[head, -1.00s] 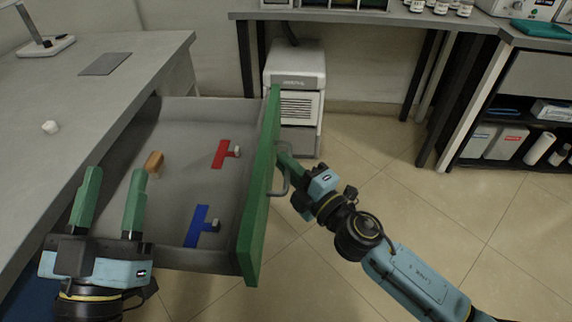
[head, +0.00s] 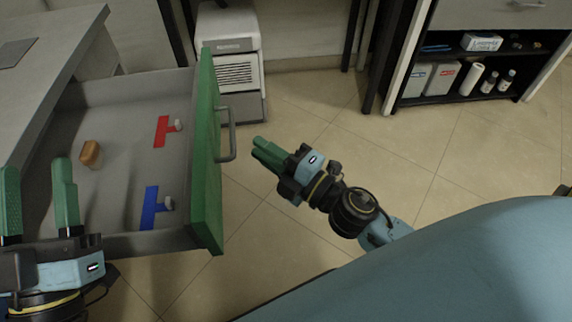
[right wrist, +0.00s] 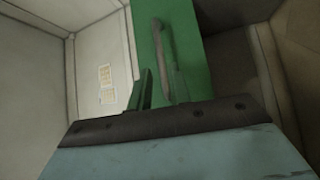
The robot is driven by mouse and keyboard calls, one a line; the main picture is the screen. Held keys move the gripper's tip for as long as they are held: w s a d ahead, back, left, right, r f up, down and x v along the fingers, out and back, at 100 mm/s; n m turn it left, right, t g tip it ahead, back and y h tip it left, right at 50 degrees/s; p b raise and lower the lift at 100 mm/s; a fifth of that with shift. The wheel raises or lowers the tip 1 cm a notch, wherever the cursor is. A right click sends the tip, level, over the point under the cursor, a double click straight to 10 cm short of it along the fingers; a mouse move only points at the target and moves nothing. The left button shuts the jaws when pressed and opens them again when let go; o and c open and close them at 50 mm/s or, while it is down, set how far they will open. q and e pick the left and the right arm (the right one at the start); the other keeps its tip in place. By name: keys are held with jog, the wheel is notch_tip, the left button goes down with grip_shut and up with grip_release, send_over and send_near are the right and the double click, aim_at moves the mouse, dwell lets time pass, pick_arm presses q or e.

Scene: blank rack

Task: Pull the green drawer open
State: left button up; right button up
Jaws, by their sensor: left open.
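The green drawer (head: 207,170) is pulled well out from the grey desk, its green front facing right. Its grey metal handle (head: 231,142) is free; the handle also shows in the right wrist view (right wrist: 166,50). My right gripper (head: 258,148) is right of the handle, apart from it and empty. A narrow gap shows between its fingers in the right wrist view (right wrist: 160,88). My left gripper (head: 37,165) is open and empty over the drawer's near left part. In the drawer lie a red T-shaped piece (head: 162,131), a blue one (head: 150,208) and a brown block (head: 90,153).
The grey desk top (head: 50,65) is at the left. A white cabinet unit (head: 232,60) stands behind the drawer. A dark shelf with bottles and boxes (head: 445,75) stands at the back right. The tiled floor (head: 320,110) right of the drawer is clear.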

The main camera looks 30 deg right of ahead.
jog(key=shift+v, duration=2.5)
